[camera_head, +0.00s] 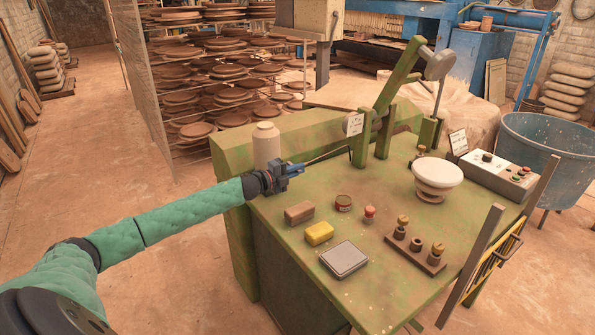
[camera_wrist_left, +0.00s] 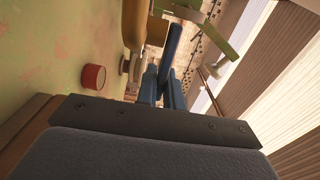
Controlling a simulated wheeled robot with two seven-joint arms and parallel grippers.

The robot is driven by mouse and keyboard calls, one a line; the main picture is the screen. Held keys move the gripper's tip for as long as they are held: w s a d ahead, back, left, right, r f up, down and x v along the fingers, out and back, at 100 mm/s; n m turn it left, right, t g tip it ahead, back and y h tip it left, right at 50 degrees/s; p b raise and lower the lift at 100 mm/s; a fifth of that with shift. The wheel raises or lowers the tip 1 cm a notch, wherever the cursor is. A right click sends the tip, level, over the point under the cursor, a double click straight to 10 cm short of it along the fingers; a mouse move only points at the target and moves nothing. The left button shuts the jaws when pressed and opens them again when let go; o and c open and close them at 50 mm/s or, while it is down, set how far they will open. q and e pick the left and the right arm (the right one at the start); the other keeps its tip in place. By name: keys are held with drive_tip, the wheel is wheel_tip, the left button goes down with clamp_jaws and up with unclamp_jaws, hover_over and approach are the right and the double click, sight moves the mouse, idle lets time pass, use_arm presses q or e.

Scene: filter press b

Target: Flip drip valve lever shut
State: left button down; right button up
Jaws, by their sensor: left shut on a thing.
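My left gripper (camera_head: 288,170) reaches in from the left over the near-left edge of the green bench, beside a pale bottle. It is shut on a slim dark lever (camera_head: 328,154) that runs right from the jaws toward the green press post. In the left wrist view the blue fingers (camera_wrist_left: 163,88) close around a dark blue bar (camera_wrist_left: 173,48), which looks like the lever's handle. The valve body at the lever's far end is too small to make out. My right gripper is not in view.
The green bench top (camera_head: 385,215) holds a pale bottle (camera_head: 266,147), a brown block (camera_head: 299,212), a yellow sponge (camera_head: 319,233), a grey pad (camera_head: 344,260), small tins and a white bowl (camera_head: 437,173). The green press frame (camera_head: 388,95) rises behind. A control box (camera_head: 497,173) stands right.

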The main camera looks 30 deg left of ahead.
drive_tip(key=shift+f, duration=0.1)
use_arm(q)
drive_tip(key=c, duration=1.5)
unclamp_jaws()
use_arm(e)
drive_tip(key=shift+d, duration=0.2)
use_arm(q)
drive_tip(key=shift+s+f, duration=0.1)
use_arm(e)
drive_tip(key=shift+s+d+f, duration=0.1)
